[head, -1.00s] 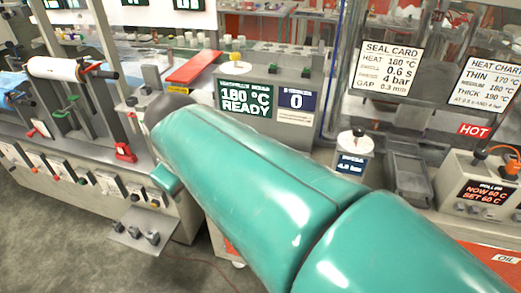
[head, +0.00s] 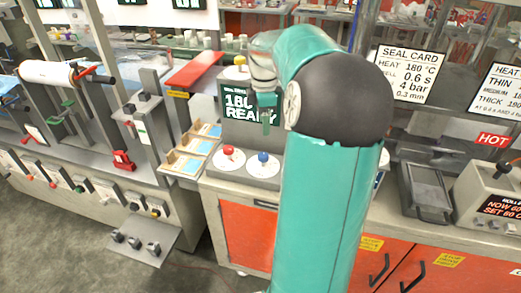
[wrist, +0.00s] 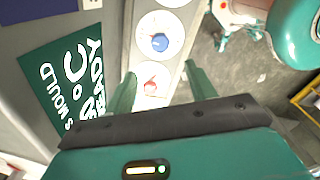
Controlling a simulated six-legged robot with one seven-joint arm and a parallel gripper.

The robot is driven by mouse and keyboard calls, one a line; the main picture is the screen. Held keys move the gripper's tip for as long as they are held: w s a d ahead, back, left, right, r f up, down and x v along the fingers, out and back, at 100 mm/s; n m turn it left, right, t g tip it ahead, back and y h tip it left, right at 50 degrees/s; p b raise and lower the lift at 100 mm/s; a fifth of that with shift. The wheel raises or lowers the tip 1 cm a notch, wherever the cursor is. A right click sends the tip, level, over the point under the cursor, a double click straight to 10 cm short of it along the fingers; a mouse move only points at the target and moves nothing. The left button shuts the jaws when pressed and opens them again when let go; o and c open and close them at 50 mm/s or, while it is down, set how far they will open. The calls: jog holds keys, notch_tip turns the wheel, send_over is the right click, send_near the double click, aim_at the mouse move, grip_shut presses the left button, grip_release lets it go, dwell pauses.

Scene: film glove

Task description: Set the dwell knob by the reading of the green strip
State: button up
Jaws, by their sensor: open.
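A red knob (head: 229,150) and a blue knob (head: 263,157) sit on white round dials on a grey panel. I cannot tell which one is the dwell knob. The dark green display (head: 237,100) behind them reads 180 °C READY, partly hidden by my arm; no separate green strip is clear. My gripper (head: 267,116) is open and empty above the panel, pointing down. In the wrist view, the red knob (wrist: 151,87) shows between my fingers (wrist: 160,90), with no visible contact. The blue knob (wrist: 160,42) is farther up.
A seal card (head: 407,76) at right shows 180 °C, 0.6 s, 4 bar and 0.3 mm. Tan frames (head: 187,162) lie left of the dials. A red bar (head: 195,68) is behind them. A HOT sign (head: 493,139) and the roller box (head: 491,190) are at right.

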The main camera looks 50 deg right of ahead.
aim_at(263, 155)
notch_tip(263, 155, down, 12)
jog(key=shift+f, duration=0.2)
jog(key=c, duration=1)
